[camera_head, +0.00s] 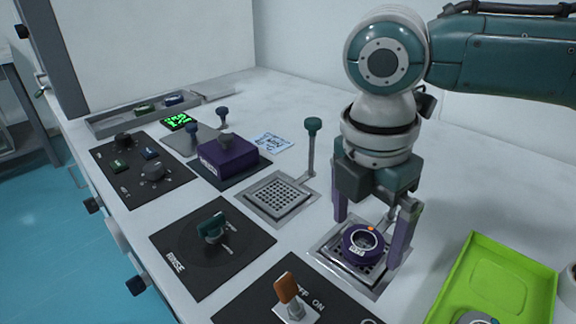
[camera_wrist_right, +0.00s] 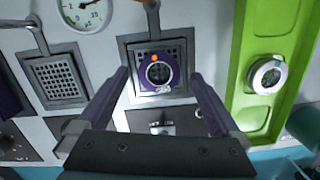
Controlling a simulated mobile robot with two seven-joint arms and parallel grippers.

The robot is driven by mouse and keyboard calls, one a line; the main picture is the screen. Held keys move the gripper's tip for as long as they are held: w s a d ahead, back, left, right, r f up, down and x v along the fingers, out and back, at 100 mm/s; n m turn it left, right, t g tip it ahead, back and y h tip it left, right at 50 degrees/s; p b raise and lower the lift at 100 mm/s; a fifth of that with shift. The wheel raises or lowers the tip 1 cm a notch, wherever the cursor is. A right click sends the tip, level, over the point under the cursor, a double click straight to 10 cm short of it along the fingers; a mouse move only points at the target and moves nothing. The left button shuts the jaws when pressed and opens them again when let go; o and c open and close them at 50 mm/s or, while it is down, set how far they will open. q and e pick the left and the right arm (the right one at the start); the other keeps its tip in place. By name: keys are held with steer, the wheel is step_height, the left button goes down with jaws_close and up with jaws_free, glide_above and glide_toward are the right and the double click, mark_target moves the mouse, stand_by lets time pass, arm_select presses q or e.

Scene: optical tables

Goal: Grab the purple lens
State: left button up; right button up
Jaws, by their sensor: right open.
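The purple lens (camera_head: 362,243) is a ring with an orange mark and a white label. It lies on a perforated square metal plate (camera_head: 327,249) below my right gripper. It also shows in the right wrist view (camera_wrist_right: 159,74), ahead of and between the fingers. My right gripper (camera_head: 369,240) is open, with one purple finger on each side of the lens in the head view. In the wrist view the fingertips (camera_wrist_right: 160,78) appear apart from the lens. I cannot tell the exact height gap. My left gripper is not in view.
A green tray (camera_head: 545,270) with another round lens (camera_wrist_right: 266,75) stands to the right. A black panel with an orange-handled switch (camera_head: 287,289) is in front. A second perforated plate (camera_head: 278,195) and a green-topped post (camera_head: 312,126) stand to the left. A purple box (camera_head: 229,157) is farther left.

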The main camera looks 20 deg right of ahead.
steer(key=shift+d+f, duration=0.1)
steer(key=shift+f, duration=0.5)
steer(key=c, duration=1.4)
steer(key=shift+c, duration=0.2)
steer(key=shift+w+r, duration=0.1)
steer(key=shift+r, duration=0.05)
